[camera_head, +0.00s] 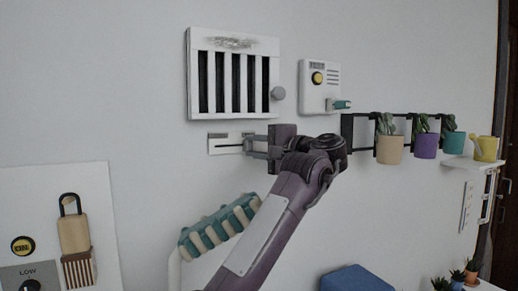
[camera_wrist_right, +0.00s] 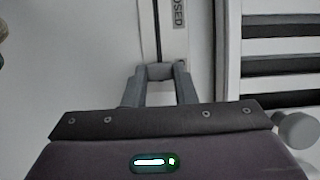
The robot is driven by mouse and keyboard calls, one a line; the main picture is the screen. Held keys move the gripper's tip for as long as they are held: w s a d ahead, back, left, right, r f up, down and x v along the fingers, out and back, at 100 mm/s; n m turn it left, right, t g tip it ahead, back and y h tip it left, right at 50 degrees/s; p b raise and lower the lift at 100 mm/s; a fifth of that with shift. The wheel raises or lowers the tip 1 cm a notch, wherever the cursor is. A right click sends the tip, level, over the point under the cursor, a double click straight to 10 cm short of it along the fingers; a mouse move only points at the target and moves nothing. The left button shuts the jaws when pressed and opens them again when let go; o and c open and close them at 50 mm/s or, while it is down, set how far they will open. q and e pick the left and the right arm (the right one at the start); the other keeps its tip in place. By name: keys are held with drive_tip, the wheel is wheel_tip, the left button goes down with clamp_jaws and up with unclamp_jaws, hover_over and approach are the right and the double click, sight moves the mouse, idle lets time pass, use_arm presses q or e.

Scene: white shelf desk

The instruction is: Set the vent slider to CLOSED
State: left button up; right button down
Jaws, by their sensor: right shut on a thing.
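The vent slider is a narrow white plate (camera_head: 220,144) with a dark horizontal slot, mounted on the wall under the vent. My right gripper (camera_head: 248,143) is at the right part of this plate, with its fingers pointing left along the wall. In the right wrist view the plate (camera_wrist_right: 170,35) runs upward from the fingers, with the slot and lettering ending in "OSED" beside it. There the right gripper (camera_wrist_right: 158,74) is shut on a small grey slider knob between its fingertips. The knob is mostly hidden by the fingers. My left gripper is out of view.
The barred white vent (camera_head: 233,75) with a round grey knob (camera_head: 278,93) is just above. A white box (camera_head: 319,86) with a yellow button hangs right of it. A rail with potted plants (camera_head: 390,148) is farther right. A control panel (camera_head: 100,190) is lower left.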

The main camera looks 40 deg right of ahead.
sight(213, 147)
drive_tip(key=a+b, duration=0.1)
drive_tip(key=a, duration=0.1)
drive_tip(key=w+a, duration=0.1)
drive_tip(key=a, duration=0.2)
drive_tip(key=w+a+b, duration=0.1)
drive_tip(key=a, duration=0.1)
drive_tip(key=shift+w+a+f+b, duration=0.1)
drive_tip(key=shift+w+a+b, duration=0.1)
drive_tip(key=shift+a+b, duration=0.1)
drive_tip(key=shift+d, duration=0.25)
drive_tip(key=c, duration=1.2)
unclamp_jaws()
drive_tip(key=shift+a, duration=0.25)
drive_tip(key=shift+o, duration=0.2)
drive_tip(key=shift+s+d, duration=0.1)
drive_tip(key=shift+d, duration=0.05)
drive_tip(key=s+b, duration=0.1)
drive_tip(key=s, duration=0.1)
drive_tip(key=s+b, duration=0.1)
drive_tip(key=s, duration=0.1)
drive_tip(key=s+b, duration=0.1)
drive_tip(key=s, duration=0.2)
drive_tip(key=shift+d, duration=0.3)
drive_tip(key=shift+s, duration=0.3)
drive_tip(key=shift+a, duration=0.1)
